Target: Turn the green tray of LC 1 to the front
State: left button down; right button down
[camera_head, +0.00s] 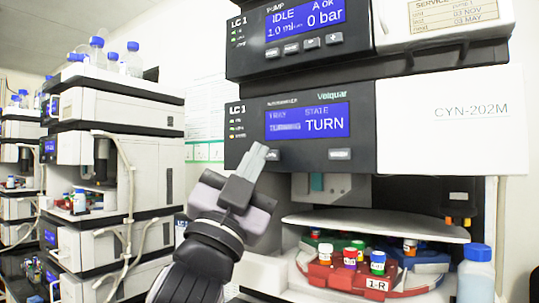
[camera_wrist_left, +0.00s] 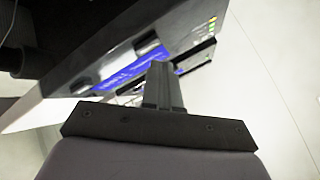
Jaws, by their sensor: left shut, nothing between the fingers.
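The LC 1 autosampler panel (camera_head: 318,125) has a lit blue screen that reads TURN under STATE; its left field is blurred. Below it, in the open bay, the carousel shows a red tray (camera_head: 340,279) at the front, tagged 1-R, with several capped vials. A bit of the green tray (camera_head: 343,242) shows behind the red one, mostly hidden. My left gripper (camera_head: 260,150) is shut and empty, its tips at the panel's left button; I cannot tell whether they touch. My right gripper is not in view.
A blue and white tray (camera_head: 432,262) sits at the carousel's right. A blue-capped bottle (camera_head: 476,275) stands at the bay's right front. The pump module (camera_head: 300,35) is above. More instrument stacks (camera_head: 115,110) with tubing stand at left.

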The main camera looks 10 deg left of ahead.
pick_arm(q)
jog(key=shift+s, duration=0.1)
jog(key=s, duration=0.1)
jog(key=s+a, duration=0.1)
jog(key=s, duration=0.1)
jog(key=s+p, duration=0.1)
jog(key=shift+s+a, duration=0.25)
jog(key=shift+a, duration=0.1)
dwell(5.1)
